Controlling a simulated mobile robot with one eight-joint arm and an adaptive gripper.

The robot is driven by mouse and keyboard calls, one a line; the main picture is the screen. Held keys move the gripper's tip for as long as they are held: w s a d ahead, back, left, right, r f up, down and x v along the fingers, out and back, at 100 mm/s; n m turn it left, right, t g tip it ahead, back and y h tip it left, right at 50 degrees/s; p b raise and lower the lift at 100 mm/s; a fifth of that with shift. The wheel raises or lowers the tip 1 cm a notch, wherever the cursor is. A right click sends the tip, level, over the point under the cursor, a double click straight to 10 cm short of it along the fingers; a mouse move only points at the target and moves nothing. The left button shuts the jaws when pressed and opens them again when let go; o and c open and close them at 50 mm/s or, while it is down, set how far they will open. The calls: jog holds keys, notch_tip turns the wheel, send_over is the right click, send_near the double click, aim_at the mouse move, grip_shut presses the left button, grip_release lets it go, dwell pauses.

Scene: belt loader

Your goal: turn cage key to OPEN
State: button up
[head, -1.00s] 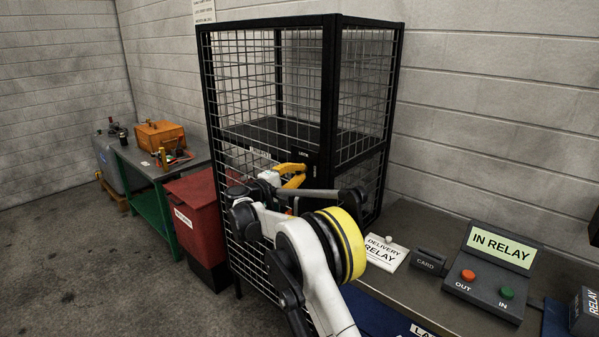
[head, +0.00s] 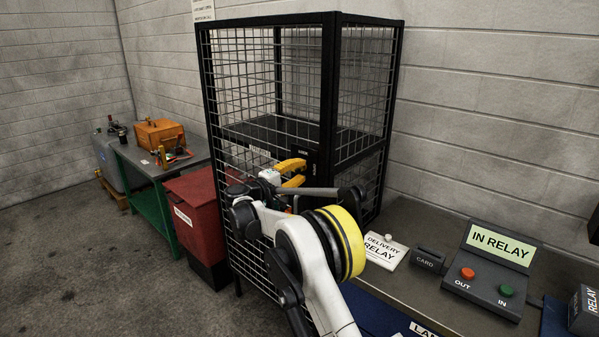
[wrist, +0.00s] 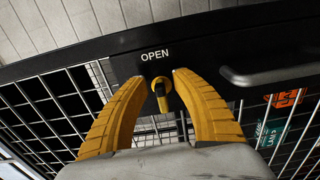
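The wire cage (head: 330,90) has a black frame and stands against the wall in the head view. Its lock plate (wrist: 125,62) fills the upper middle of the wrist view, with the word OPEN printed above the key. The yellow cage key (wrist: 161,90) sits in the lock, its bow hanging down below a round head. My gripper (wrist: 160,78) is open, with one yellow finger on each side of the key and gaps between them. In the head view my gripper (head: 292,174) is at the cage's lock, and the key is hidden there.
A grey door handle (wrist: 270,75) lies right of my gripper in the wrist view. An orange and a teal item show behind the mesh. A red bin (head: 195,210) stands left of the cage, and a relay box (head: 490,270) sits on the bench at right.

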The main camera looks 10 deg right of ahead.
jog(key=v, duration=1.2)
